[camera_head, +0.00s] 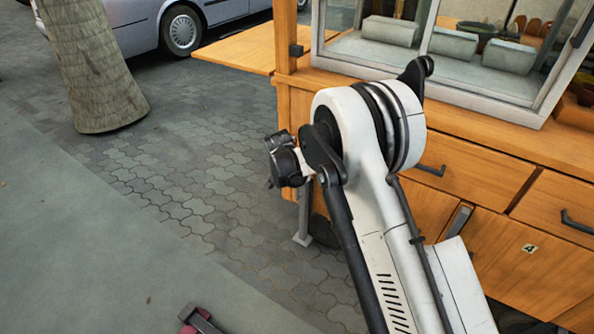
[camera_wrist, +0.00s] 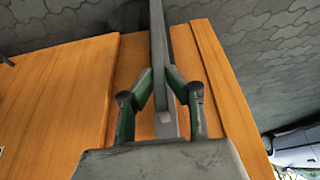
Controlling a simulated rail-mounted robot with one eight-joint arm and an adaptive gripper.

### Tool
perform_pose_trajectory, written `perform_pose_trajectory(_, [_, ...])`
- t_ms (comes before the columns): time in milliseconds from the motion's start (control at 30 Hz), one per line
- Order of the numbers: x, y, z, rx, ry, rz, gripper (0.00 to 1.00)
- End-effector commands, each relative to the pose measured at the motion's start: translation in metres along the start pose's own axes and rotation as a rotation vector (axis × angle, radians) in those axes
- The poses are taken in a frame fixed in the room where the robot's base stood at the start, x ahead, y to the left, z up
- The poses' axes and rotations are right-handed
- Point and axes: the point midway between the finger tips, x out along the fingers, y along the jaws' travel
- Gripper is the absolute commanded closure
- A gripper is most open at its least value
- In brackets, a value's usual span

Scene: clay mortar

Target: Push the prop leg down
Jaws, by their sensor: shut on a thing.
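The prop leg (camera_head: 304,213) is a grey metal bar at the lower corner of the wooden cart. In the head view it stands upright, its flat foot low near the paving, its upper part hidden behind my arm. In the wrist view the leg (camera_wrist: 158,45) runs from the top edge down between the fingers of my gripper (camera_wrist: 158,82). The dark, green-sided fingers are shut on the leg, one on each side. In the head view my fingers are hidden; only dark wrist parts show left of the cart corner.
The wooden cart (camera_head: 480,175) has drawers, dark handles and a glass case on top. A wooden flap (camera_head: 238,50) juts out to its left. A tree trunk (camera_head: 88,65) and a parked car (camera_head: 150,22) stand behind.

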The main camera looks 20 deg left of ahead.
Motion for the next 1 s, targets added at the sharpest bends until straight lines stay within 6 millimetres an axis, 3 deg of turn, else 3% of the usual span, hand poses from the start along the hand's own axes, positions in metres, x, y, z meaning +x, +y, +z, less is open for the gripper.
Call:
perform_pose_trajectory(100, [0.023,-0.001,0.009,0.0,0.001,-0.001,1.0])
perform_pose_trajectory(233, [0.038,-0.001,0.015,0.0,0.001,-0.001,1.0])
perform_pose_trajectory(633, [0.046,0.0,0.019,0.0,0.0,0.0,1.0])
perform_pose_trajectory(667, [0.046,0.0,0.019,0.0,-0.001,0.0,0.87])
perform_pose_trajectory(800, [0.046,0.0,0.019,0.0,0.0,0.0,0.7])
perform_pose_trajectory(1000, [0.045,0.0,0.019,0.0,0.0,0.0,0.7])
